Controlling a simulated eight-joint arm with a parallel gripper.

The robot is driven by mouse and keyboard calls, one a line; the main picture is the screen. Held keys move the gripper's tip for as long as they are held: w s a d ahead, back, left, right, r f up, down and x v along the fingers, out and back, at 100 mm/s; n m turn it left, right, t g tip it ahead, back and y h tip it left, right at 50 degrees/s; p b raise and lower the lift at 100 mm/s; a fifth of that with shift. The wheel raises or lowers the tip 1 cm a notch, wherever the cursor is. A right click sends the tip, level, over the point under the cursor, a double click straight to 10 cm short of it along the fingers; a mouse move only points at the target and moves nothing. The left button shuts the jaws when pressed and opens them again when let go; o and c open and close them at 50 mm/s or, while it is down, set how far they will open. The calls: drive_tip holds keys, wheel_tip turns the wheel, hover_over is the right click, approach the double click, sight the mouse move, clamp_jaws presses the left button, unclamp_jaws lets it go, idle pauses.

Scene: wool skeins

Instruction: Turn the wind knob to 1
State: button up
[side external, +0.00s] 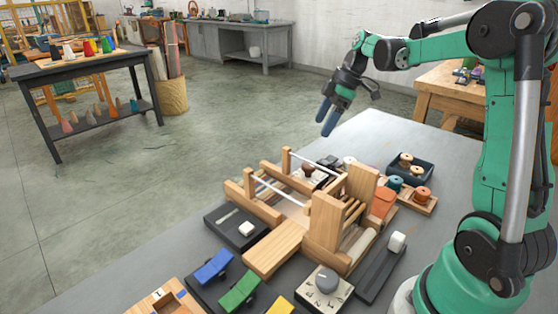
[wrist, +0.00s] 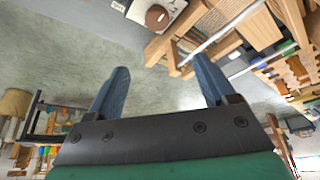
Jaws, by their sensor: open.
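A grey round knob (side external: 327,279) sits on a pale panel (side external: 312,298) with number marks, at the near edge of the table in the side view. Its exact setting is too small to read. A brown knob (side external: 308,170) stands on a light plate behind the loom; it also shows at the top of the wrist view (wrist: 157,17), near a small "OFF" label. I cannot read which knob is labelled wind. My gripper (side external: 324,120) is open and empty, raised in the air beyond the loom, apart from both knobs. Its blue fingers show spread in the wrist view (wrist: 160,66).
A wooden loom (side external: 330,215) fills the middle of the grey table (side external: 385,130). Around it are a black slider box (side external: 225,222), blue and green rockers (side external: 238,290), a white-handled slider (side external: 397,242) and a dark tray (side external: 428,162). The table's far end is clear.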

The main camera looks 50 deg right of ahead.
approach(309, 170)
drive_tip(key=shift+w+d+f, duration=0.2)
drive_tip(key=shift+w+f, duration=0.7)
drive_tip(key=shift+f, duration=0.35)
drive_tip(key=x, duration=0.5)
drive_tip(key=shift+w+f, duration=0.1)
drive_tip(key=shift+f, duration=0.25)
clamp_jaws()
drive_tip(key=shift+m+h, duration=0.3)
drive_tip(key=shift+m, duration=0.1)
drive_tip(key=shift+a+m+t+h, duration=0.1)
drive_tip(key=shift+m+t+h, duration=0.25)
drive_tip(key=shift+m, duration=0.85)
drive_tip(key=shift+a+m+t+h, duration=0.15)
drive_tip(key=shift+m+h, duration=0.3)
drive_tip(key=shift+m, duration=0.75)
drive_tip(key=shift+d, duration=0.1)
